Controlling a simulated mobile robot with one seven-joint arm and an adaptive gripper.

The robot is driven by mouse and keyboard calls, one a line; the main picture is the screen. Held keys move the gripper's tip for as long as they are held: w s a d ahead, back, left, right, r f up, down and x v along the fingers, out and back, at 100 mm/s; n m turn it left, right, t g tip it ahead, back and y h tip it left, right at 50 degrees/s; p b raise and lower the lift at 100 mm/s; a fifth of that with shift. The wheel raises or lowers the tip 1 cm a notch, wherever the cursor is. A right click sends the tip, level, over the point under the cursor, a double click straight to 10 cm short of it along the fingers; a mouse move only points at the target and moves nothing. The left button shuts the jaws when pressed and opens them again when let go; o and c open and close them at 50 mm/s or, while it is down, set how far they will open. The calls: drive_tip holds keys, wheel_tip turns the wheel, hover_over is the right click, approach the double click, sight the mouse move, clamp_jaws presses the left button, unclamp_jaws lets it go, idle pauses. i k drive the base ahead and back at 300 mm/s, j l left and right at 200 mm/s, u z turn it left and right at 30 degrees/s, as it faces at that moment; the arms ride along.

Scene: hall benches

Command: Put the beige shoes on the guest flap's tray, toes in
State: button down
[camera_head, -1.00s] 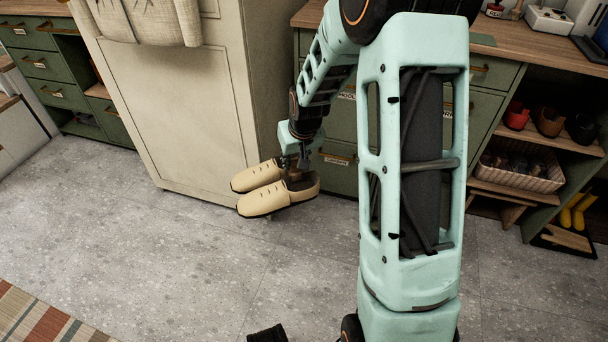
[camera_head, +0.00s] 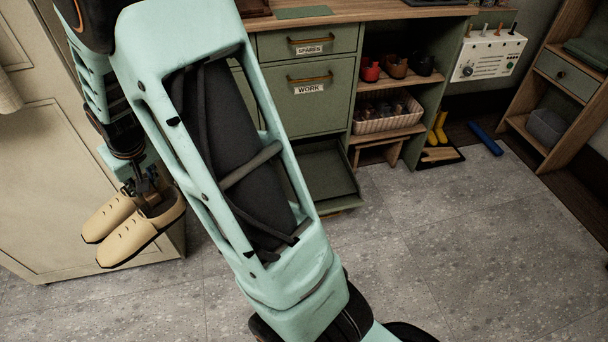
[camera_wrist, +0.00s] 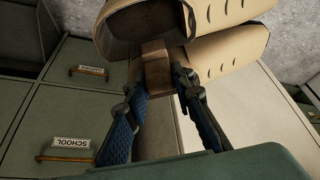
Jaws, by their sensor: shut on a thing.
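The beige shoes (camera_head: 137,228) hang as a pair in front of the pale cabinet at the left, above the floor, toes pointing to the lower left. My gripper (camera_head: 146,188) is shut on them at their heel end. In the wrist view my gripper (camera_wrist: 158,88) has its fingers closed around a brown piece between the beige shoes (camera_wrist: 225,55). Below the WORK drawer an open flap with a dark green tray (camera_head: 322,176) stands out low over the floor. My arm hides its left part, and no guest label shows.
The green cabinet's WORK drawer (camera_head: 309,108) is shut. The floor (camera_head: 440,230) at the right is clear.

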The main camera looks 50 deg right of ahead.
sight(312, 174)
drive_tip(key=i+j+z, duration=0.1)
drive_tip(key=z, duration=0.6)
